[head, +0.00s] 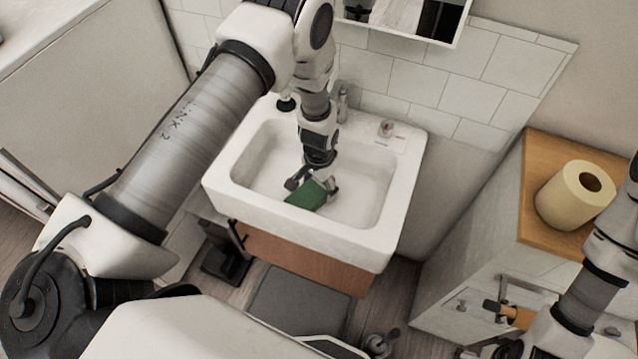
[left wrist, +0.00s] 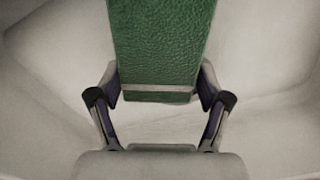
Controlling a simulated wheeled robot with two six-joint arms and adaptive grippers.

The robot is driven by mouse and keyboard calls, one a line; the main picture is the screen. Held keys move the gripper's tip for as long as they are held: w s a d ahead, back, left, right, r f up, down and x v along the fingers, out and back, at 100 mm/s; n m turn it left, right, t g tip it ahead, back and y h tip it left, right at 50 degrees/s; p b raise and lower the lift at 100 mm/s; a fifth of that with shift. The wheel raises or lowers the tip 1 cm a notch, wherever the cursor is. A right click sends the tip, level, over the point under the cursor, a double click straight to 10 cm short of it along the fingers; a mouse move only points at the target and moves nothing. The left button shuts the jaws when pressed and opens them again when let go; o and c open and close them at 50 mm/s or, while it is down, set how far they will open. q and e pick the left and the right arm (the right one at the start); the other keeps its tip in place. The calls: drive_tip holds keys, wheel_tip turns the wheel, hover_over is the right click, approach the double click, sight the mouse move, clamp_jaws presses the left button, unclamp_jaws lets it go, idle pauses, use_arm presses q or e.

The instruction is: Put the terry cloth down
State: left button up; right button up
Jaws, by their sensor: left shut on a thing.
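The green terry cloth (head: 305,195) is a folded, stiff-looking rectangle inside the sink basin, held in my left gripper (head: 313,184). In the left wrist view the cloth (left wrist: 160,45) runs up between the two fingers of my left gripper (left wrist: 160,100), which are shut on its near end. The white sink (head: 375,236) surrounds the cloth and gripper. I cannot tell whether the cloth touches the basin floor.
A faucet (head: 342,100) stands at the sink's back edge, with a small red-topped item (head: 386,128) on the back right rim. A yellow paper roll (head: 575,195) stands on the wooden-topped cabinet (head: 538,160) at right. The right part of the basin is clear.

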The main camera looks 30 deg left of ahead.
sight(319, 185)
use_arm(q)
drive_tip(key=o, duration=1.1)
drive_tip(key=shift+r, duration=0.3)
wheel_tip(319, 185, up, 12)
drive_tip(key=b, duration=0.2)
drive_tip(key=shift+f, duration=0.15)
